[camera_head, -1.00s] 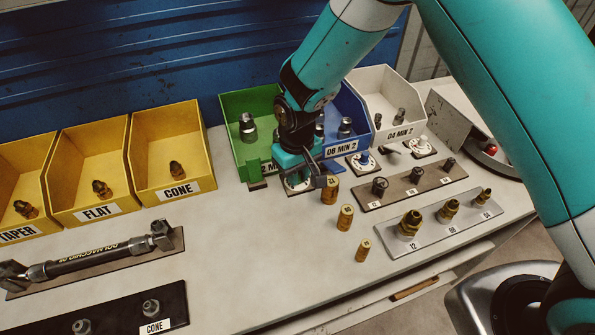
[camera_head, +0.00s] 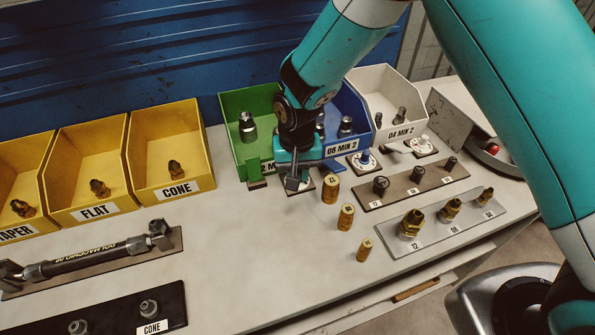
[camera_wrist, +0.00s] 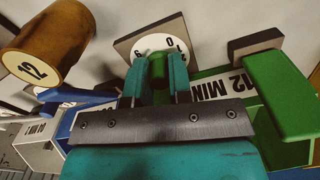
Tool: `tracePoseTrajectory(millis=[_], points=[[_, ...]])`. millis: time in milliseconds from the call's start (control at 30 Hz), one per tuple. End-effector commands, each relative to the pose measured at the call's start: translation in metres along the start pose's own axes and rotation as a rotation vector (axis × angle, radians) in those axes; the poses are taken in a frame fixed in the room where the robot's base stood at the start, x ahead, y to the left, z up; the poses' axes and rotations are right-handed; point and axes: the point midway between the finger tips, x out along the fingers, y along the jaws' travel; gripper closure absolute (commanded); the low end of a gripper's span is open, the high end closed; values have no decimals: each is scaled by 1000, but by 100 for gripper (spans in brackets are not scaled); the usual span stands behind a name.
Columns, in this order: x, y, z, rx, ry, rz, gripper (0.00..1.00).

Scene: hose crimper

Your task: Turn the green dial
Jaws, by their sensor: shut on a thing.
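The green dial (camera_wrist: 157,66) shows in the wrist view at top centre, in front of a square plate with a round white numbered face (camera_wrist: 181,45). My gripper (camera_wrist: 160,78) is shut on the dial, with one teal finger on each side of it. In the head view my gripper (camera_head: 293,182) is low in front of the green bin (camera_head: 230,105). The dial is hidden behind it there, and only a bit of its plate shows. Part of the number scale is hidden by the fingers and the dial.
A brass cylinder marked 12 (camera_head: 330,188) stands close to the right of my gripper. The blue dial (camera_head: 365,160) and white dial (camera_head: 421,146) lie further right. Yellow bins (camera_head: 165,140) stand at left. Clear table lies in front of my gripper.

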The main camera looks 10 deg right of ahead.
Motion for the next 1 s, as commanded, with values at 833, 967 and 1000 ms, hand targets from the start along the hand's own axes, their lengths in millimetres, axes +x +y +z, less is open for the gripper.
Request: tracePoseTrajectory(millis=[833,967,1000], points=[[-1,0,0,33,2,-1,55],[-2,0,0,33,2,-1,55],[-4,0,-1,32,2,-1,55]])
